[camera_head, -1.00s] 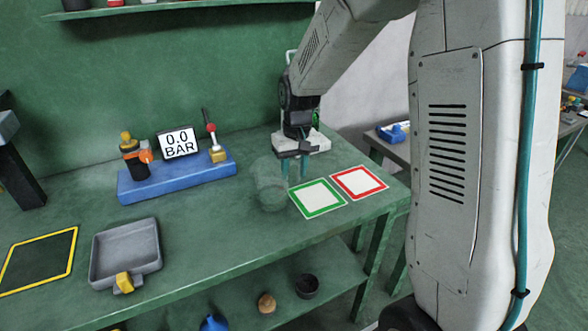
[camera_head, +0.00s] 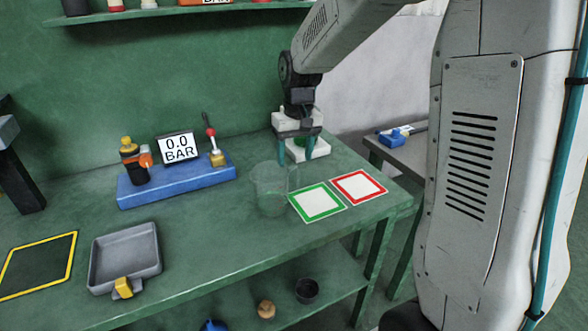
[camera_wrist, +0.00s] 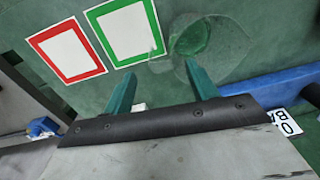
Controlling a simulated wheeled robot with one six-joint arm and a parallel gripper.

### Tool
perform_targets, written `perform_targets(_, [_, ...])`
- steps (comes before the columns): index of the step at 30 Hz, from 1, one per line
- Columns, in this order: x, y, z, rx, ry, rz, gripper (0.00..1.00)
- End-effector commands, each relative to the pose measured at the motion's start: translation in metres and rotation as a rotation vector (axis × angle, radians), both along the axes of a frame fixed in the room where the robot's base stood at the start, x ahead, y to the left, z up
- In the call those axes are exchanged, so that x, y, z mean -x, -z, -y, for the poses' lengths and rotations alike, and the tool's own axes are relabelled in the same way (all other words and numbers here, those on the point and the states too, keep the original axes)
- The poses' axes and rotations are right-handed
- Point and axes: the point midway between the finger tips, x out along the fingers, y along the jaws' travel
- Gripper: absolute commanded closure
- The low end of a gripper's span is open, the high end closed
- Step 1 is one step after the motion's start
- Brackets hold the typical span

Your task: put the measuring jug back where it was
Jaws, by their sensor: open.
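The clear measuring jug (camera_head: 270,190) stands upright on the green bench, just left of the green-framed square (camera_head: 318,202). In the wrist view the jug (camera_wrist: 215,50) shows faintly beyond the fingertips, beside the green square (camera_wrist: 126,31). My gripper (camera_head: 296,157) is open and empty, above the bench behind and to the right of the jug. Its two teal fingers (camera_wrist: 162,88) are apart in the wrist view, with nothing between them. The red-framed square (camera_head: 359,187) lies right of the green one, and both squares are bare.
A blue stand (camera_head: 178,182) with a gauge reading 0.0 BAR (camera_head: 179,147) is left of the jug. A grey tray (camera_head: 126,258) and a yellow-framed dark mat (camera_head: 36,265) lie further left. A white-based object (camera_head: 310,148) stands behind my gripper. The bench front is clear.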

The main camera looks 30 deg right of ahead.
Motion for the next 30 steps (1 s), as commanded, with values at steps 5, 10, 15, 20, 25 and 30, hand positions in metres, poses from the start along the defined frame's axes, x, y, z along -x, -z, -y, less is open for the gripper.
perform_targets(5, [0.0,-0.035,0.002,0.0,0.0,0.001,0.42])
perform_targets(10, [0.001,-0.053,0.003,0.0,0.0,0.0,0.42])
perform_targets(15, [0.022,-0.07,-0.002,0.005,-0.004,0.01,0.42])
perform_targets(20, [0.086,-0.096,-0.015,0.017,-0.017,0.035,0.42])
perform_targets(25, [0.167,-0.108,-0.026,0.034,-0.03,0.062,0.42])
perform_targets(30, [0.238,-0.101,-0.033,0.047,-0.04,0.087,0.42])
